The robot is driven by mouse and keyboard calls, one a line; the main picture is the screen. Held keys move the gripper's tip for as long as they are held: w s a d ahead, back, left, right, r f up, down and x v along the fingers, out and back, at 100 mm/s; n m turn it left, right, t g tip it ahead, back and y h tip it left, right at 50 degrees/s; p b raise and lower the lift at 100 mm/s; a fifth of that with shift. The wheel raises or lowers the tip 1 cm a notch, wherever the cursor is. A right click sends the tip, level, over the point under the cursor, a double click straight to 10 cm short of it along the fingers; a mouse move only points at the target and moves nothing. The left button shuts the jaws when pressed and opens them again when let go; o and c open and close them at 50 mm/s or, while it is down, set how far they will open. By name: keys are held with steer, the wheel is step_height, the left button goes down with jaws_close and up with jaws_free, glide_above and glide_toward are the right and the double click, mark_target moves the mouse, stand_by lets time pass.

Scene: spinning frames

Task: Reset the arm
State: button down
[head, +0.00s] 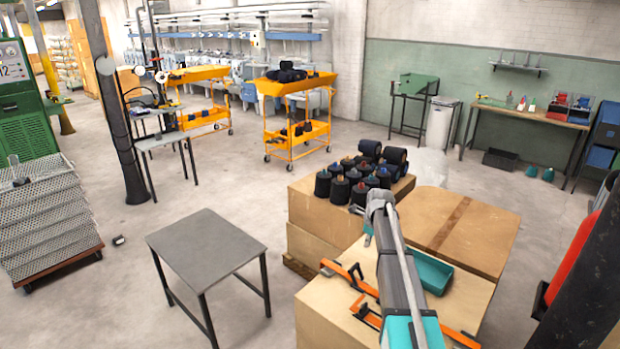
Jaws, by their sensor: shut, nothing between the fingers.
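My arm (397,270) reaches up from the bottom of the head view, over the cardboard boxes at the lower right. Its far visible end (380,202) is a grey joint in front of several dark yarn cones (325,184). I cannot make out my gripper or its fingers. Nothing held by the arm shows.
The cones stand on a cardboard box (305,212). A teal tray (433,273) and orange-and-black tools (345,272) lie on the boxes beside my arm. A grey table (207,245) stands at left. Orange carts (290,138) stand behind. The floor between is clear.

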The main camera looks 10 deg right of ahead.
steer(key=s+a+n, duration=0.5)
steer(key=s+n, duration=0.4)
steer(key=s, duration=0.1)
steer(key=s+a+n, duration=0.5)
steer(key=s+n, duration=0.4)
steer(key=s, duration=0.1)
steer(key=s+a+n+g+h, duration=0.1)
steer(key=s+a+n, duration=0.5)
steer(key=s+n, duration=0.3)
steer(key=shift+s+n, duration=0.4)
steer(key=shift+s, duration=0.3)
steer(key=shift+f, duration=0.1)
